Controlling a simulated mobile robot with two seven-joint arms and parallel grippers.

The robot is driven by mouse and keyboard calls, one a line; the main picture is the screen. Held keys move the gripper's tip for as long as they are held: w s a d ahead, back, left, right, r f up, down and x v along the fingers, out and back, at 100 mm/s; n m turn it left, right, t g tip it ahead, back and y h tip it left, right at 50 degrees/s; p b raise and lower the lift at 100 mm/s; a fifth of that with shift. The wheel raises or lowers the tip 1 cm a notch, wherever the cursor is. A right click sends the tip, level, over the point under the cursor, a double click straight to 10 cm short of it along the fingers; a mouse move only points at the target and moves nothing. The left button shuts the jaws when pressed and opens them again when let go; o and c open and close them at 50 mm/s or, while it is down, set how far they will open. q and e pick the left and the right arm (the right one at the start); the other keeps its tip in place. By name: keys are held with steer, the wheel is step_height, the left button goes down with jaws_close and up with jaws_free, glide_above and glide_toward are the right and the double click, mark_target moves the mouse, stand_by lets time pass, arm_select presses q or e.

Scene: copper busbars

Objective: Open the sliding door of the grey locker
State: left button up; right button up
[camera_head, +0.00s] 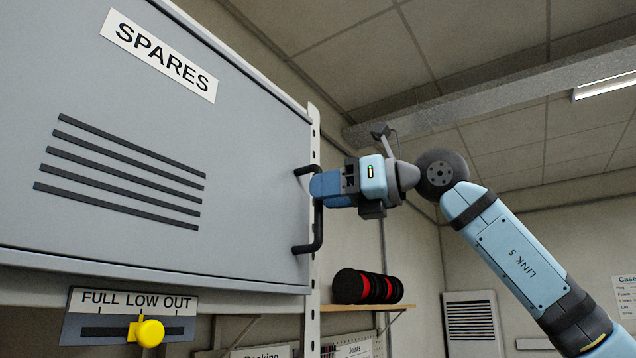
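The grey locker's door (240,130) fills the left of the view. It carries a SPARES label (160,52) and several dark slots. Its black bar handle (317,232) stands upright near the door's right edge. My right gripper (322,186) reaches in from the right, its blue fingers at the upper part of the handle and covering part of the bar. From this side I cannot tell whether the fingers are closed on the bar or only around it. My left gripper is out of view.
A perforated upright (313,140) stands just right of the door. A shelf (365,307) behind holds black and red rolls (366,287). A FULL LOW OUT plate (130,318) with a yellow knob (150,333) hangs below the locker. Open air surrounds my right arm.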

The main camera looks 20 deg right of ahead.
steer(key=shift+x, duration=1)
jaws_close()
